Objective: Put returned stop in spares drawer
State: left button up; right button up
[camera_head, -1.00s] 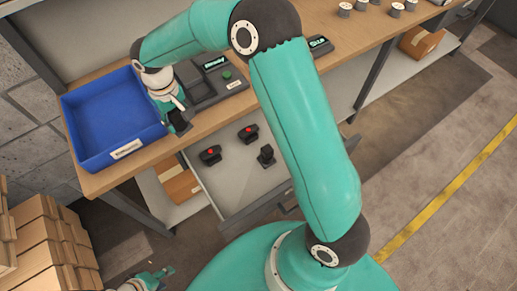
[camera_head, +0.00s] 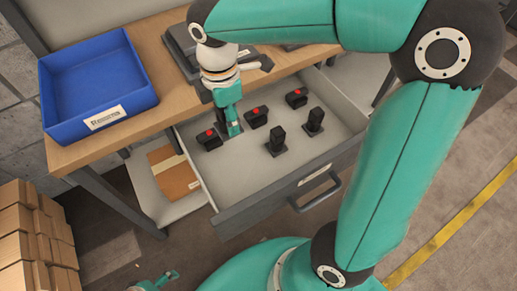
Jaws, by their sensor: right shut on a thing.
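My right gripper (camera_head: 233,124) points down into the open spares drawer (camera_head: 240,188), near its back left. It is shut on the returned stop, which is mostly hidden by the fingers; I cannot tell whether the stop touches the drawer floor. Two plain black upright stops (camera_head: 277,142) stand nearer the front. My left gripper (camera_head: 165,279) is low at the bottom edge, its jaws too small to judge.
A blue bin (camera_head: 97,82) stands on the wooden bench (camera_head: 70,155) at the left. A dark grey fixture (camera_head: 180,48) is behind my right gripper. A cardboard box (camera_head: 173,176) lies on the lower shelf. The drawer's front part is clear.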

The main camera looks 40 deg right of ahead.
notch_tip(320, 180, down, 16)
jog(key=b, duration=0.3)
jog(key=shift+r+b, duration=0.2)
jog(key=shift+b, duration=0.1)
jog(key=shift+f+b, duration=0.55)
jog(key=shift+f, duration=1.45)
jog(key=shift+f, duration=0.1)
jog(key=o, duration=1.3)
jog(key=shift+r, duration=0.6)
notch_tip(320, 180, up, 11)
jog(key=p, duration=0.3)
